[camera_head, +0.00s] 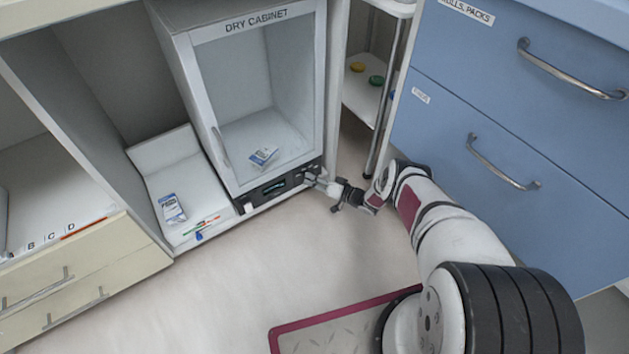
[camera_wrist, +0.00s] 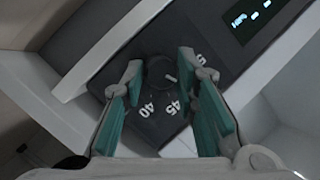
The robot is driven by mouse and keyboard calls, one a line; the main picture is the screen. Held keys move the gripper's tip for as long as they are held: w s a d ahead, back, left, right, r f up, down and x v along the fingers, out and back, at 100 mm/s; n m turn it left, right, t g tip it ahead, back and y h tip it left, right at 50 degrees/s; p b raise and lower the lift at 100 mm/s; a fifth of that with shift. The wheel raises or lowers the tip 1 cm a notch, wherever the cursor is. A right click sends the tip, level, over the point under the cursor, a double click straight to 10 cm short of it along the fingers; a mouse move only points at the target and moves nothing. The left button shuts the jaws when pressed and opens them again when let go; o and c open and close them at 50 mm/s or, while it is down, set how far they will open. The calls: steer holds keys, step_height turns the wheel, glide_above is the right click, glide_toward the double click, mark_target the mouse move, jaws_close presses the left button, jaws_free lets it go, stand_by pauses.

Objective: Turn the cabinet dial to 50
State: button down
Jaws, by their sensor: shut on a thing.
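The dry cabinet (camera_head: 255,100) stands at the centre of the head view with its glass door shut. Its dark control panel (camera_head: 275,187) runs along the bottom. In the wrist view the dark round dial (camera_wrist: 158,70) sits between my two teal-padded fingers, and my gripper (camera_wrist: 160,62) is shut on it. A short white mark shows on the dial's right side. The printed numbers 40 and 45 are readable below the dial; another number at the right is partly hidden by a finger. In the head view my gripper (camera_head: 318,183) reaches the panel's right end and covers the dial.
A lit display (camera_wrist: 262,14) is at the upper right of the wrist view, its digits unclear. Blue drawers (camera_head: 500,130) with metal handles stand close to the right of my arm. An open shelf (camera_head: 178,185) with a small box is left of the cabinet. Floor in front is clear.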

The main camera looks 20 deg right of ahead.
steer(key=c, duration=1.3)
jaws_free()
steer(key=shift+v, duration=3.7)
